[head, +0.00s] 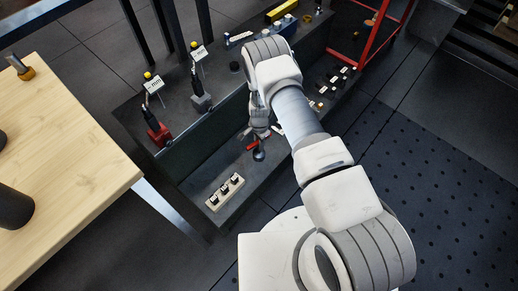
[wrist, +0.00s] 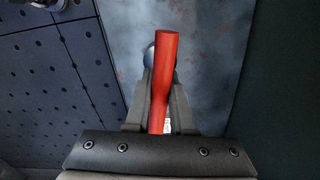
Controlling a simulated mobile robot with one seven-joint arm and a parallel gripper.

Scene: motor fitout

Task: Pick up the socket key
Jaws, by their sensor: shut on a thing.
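The socket key, with a smooth red handle (wrist: 167,70), runs between the two fingers of my gripper (wrist: 163,98) in the wrist view. My gripper is shut on it. A rounded grey piece (wrist: 149,57) shows beside the handle; I cannot tell whether it belongs to the key. In the head view my gripper (head: 257,135) points down over the lower shelf of the dark bench. A bit of the red handle (head: 252,145) shows there, with a dark round piece (head: 258,155) just below it. My arm and fingers hide the rest.
A pale block with several dark pieces (head: 225,192) sits at the near end of the lower shelf. Red (head: 158,133) and grey (head: 201,101) tool stands with labels are on the upper level. A wooden table (head: 75,150) is at left. A red frame (head: 372,40) stands at back right.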

